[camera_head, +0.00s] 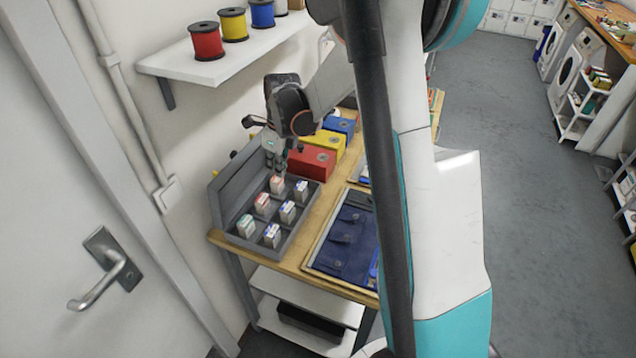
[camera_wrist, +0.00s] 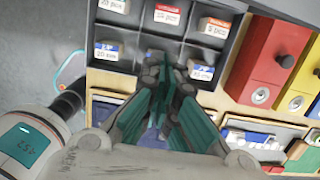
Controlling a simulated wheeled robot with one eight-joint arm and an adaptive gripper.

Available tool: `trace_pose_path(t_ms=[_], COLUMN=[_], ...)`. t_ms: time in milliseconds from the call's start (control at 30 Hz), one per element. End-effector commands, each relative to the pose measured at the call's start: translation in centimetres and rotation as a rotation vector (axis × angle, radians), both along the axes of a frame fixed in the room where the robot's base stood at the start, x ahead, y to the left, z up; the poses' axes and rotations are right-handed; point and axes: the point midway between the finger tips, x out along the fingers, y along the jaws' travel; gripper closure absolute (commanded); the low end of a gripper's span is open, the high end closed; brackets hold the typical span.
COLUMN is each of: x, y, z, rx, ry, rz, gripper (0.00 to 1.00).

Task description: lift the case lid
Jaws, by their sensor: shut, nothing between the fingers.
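The grey case (camera_head: 272,243) stands on the wooden bench against the wall. Its grey lid (camera_head: 232,184) is raised, standing up along the wall side and leaning back a little. Small labelled boxes (camera_head: 288,211) sit in the case's compartments. My gripper (camera_head: 277,163) is over the far end of the case, near the lid's far end; whether it touches the lid cannot be told. In the wrist view my gripper (camera_wrist: 168,68) is shut and empty, its fingertips in front of the case (camera_wrist: 146,24). The lid does not show clearly there.
Red (camera_head: 312,163), yellow (camera_head: 327,141) and blue (camera_head: 340,124) bins stand beyond the case. Dark blue folded workwear (camera_head: 347,241) lies to its right. A wall shelf (camera_head: 220,62) with coloured spools hangs above. Open floor (camera_head: 510,150) lies to the right.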

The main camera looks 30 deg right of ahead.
Motion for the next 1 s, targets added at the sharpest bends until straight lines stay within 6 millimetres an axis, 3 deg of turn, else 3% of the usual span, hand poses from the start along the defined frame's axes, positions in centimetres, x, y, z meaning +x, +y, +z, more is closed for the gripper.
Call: trace_pose_path(t_ms=[500, 733, 1000], x=[-5.5, -7.1, -9.3], y=[-3.8, -4.8, -6.2], z=[-7.3, -9.5, -6.1], rx=[0.232, 0.235, 0.233], ry=[-0.355, -0.354, -0.353], rz=[-0.005, -0.002, -0.001], gripper=[1.00, 1.00, 1.00])
